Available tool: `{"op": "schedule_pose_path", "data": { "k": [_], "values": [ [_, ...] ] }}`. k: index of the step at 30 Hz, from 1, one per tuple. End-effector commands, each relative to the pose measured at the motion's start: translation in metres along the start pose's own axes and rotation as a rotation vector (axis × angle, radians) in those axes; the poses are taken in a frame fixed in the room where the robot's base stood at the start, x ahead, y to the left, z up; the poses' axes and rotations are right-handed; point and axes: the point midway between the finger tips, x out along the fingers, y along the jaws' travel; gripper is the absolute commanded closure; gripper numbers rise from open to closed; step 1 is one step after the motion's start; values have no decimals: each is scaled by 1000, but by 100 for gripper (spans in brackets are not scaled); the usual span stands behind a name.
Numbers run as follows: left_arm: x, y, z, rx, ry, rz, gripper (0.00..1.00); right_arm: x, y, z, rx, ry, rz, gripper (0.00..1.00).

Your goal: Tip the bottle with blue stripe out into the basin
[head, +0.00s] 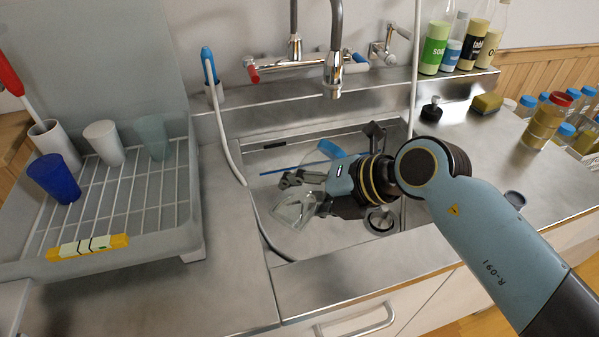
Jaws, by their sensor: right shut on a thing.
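The steel basin (259,193) is sunk into the counter at the middle of the head view. My right gripper (303,194) is low over it, shut on a clear bottle (291,210). The bottle is tilted and points to the lower left, inside the basin's outline. Much of it is hidden by the fingers, and I cannot make out a blue stripe on its visible part. I cannot tell how much liquid is in it. My left gripper is not in view.
A tap (335,62) hangs over the basin's back. A white hose (222,125) runs down its left side. A drying rack (150,213) with cups stands left. Labelled bottles (437,45) line the back ledge. A sponge (487,103) and lidded jars (545,118) stand right.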

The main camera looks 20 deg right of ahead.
Motion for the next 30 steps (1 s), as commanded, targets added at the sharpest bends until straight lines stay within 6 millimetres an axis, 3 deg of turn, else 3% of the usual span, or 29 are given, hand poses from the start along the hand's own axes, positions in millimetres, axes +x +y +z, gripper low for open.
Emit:
{"op": "schedule_pose_path", "data": {
  "k": [5, 21, 30],
  "values": [
    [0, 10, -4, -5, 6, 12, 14, 8, -6, -14, 73, -15, 7, 77],
    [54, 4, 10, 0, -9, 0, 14, 34, -35, -24, 70, -14, 10, 77],
    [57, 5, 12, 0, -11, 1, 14, 14, -11, -18, 285, 137, 122, 77]
  ]
}}
